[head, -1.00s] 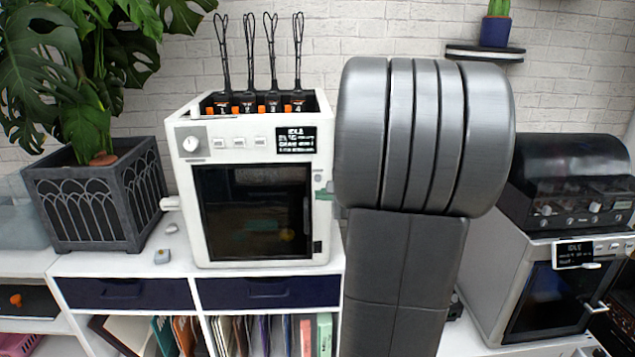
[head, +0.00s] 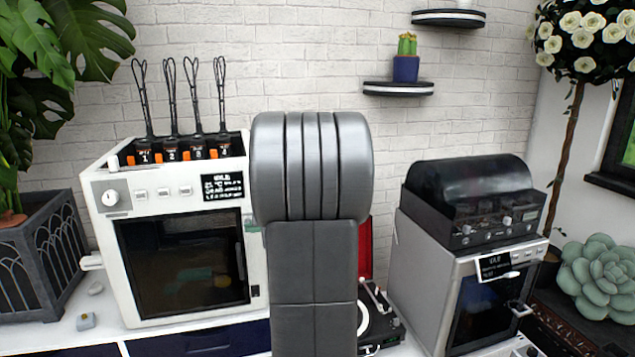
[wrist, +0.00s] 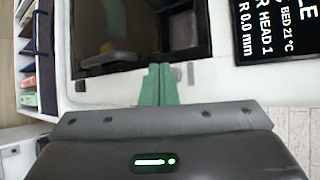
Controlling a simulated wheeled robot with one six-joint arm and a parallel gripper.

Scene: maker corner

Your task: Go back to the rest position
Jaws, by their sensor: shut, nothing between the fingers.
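My gripper (wrist: 158,85) shows in the wrist view with its two green fingers together and nothing between them. It is in front of the white printer, whose dark door window (wrist: 130,35) and status screen (wrist: 275,30) show beyond the fingers. I cannot tell whether the fingers touch the printer. In the head view my grey arm (head: 312,200) stands raised in the middle and hides the gripper. The white printer (head: 105,245) stands just left of the arm with its door shut.
A silver machine (head: 420,265) with a black unit (head: 475,205) on top stands to the right. A turntable (head: 380,320) is partly hidden behind my arm. A planter (head: 40,265) stands at the left. Small wall shelves (head: 398,91) hang above.

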